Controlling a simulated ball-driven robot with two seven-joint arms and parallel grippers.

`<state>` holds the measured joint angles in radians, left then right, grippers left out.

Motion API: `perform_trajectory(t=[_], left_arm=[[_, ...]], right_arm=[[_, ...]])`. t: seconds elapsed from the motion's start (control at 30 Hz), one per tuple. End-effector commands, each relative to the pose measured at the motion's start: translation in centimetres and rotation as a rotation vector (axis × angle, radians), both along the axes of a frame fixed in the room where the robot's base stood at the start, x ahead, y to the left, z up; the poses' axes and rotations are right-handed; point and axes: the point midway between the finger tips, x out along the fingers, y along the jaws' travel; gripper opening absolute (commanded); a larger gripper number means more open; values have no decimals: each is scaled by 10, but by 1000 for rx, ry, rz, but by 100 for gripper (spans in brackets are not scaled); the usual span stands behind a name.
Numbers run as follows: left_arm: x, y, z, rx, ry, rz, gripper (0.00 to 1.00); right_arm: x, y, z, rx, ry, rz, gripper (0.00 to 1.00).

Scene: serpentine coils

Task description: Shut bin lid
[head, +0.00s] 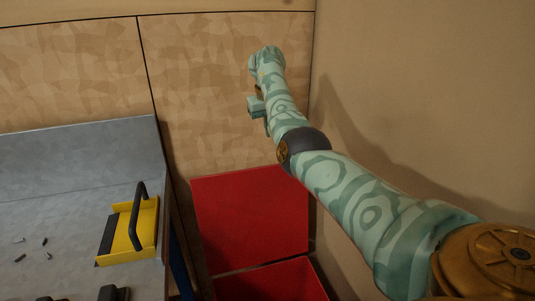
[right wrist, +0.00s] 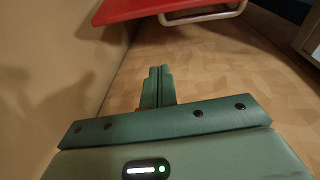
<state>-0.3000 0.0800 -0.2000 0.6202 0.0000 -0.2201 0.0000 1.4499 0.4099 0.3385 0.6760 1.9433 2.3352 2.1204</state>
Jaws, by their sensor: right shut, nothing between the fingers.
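The red bin (head: 272,283) stands on the floor at the bottom middle of the head view, partly cut off by the frame. Its red lid (head: 250,218) is open, raised behind the bin near the wooden wall. My right arm reaches over the lid from the lower right. My right gripper (right wrist: 157,86) is shut and empty in the right wrist view, pointing towards the wooden surface. A red panel with a pale metal bar (right wrist: 205,14), probably the lid, is at the top of that view, apart from the fingertips. My left gripper is not in view.
A grey workbench (head: 60,225) is at the left, with a yellow, black-handled item (head: 131,230) near its right edge and several small dark pieces. A wooden panel wall (head: 205,90) stands behind, and a plain beige wall (head: 430,110) is close on the right.

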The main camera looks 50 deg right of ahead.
Motion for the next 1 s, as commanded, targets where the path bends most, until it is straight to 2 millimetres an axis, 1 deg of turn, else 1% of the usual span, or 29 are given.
perform_trajectory(t=[0.03,0.07,0.17,0.27,0.6,0.63,0.67,0.7,0.8,1.0], left_arm=[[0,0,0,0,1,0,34],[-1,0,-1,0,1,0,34],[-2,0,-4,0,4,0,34],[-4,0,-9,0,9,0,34],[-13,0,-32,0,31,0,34],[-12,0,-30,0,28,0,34],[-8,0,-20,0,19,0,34],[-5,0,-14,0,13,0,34],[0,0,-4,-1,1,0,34],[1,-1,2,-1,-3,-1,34]], right_arm=[[2,8,3,54,-15,-23,0],[3,11,3,77,-20,-35,0],[5,15,-5,102,-25,-47,0],[7,14,-22,99,-22,-46,0],[14,8,-98,95,-18,-43,0],[13,8,-99,92,-19,-45,0],[8,10,-89,90,-24,-47,0],[3,12,-84,89,-27,-48,0],[-6,18,-82,90,-28,-43,0],[-18,25,-83,92,-27,-43,0]])
